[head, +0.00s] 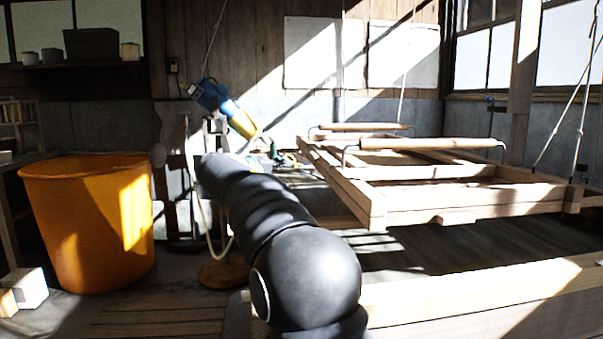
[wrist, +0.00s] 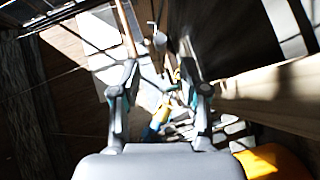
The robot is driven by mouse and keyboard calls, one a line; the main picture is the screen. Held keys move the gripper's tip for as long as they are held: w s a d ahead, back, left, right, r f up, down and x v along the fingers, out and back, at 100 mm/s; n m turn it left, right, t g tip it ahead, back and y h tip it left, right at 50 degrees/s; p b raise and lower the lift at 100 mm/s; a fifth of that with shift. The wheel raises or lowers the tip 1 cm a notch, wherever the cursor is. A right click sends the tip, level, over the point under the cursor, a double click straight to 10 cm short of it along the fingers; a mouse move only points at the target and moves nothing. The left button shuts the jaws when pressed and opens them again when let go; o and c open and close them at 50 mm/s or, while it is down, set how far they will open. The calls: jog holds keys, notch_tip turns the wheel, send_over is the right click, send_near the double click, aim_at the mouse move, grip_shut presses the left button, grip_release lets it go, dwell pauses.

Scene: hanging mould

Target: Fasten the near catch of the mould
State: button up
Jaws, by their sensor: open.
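The mould (head: 465,197) is a pale wooden frame hanging by cords at the right in the head view. Two wooden bar handles on metal brackets stand on it, a near one (head: 425,144) and a far one (head: 362,127). I cannot make out the near catch in either view. My gripper (wrist: 173,45) is open in the wrist view, with its two dark fingers apart and nothing clearly held between them. In the head view my own black arm reaches away to the left of the mould and mostly hides the gripper.
An orange bin (head: 85,215) stands at the left. A blue and yellow device (head: 228,108) is beyond my arm, left of the mould. A pale wooden beam (head: 480,298) crosses the front right below the mould. White blocks (head: 27,288) lie at the lower left.

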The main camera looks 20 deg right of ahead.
aim_at(300, 173)
jog(key=p+x, duration=0.1)
jog(key=x, duration=0.8)
jog(key=shift+w+d+f, duration=0.1)
jog(key=shift+w+d, duration=0.05)
jog(key=shift+d, duration=0.05)
grip_shut()
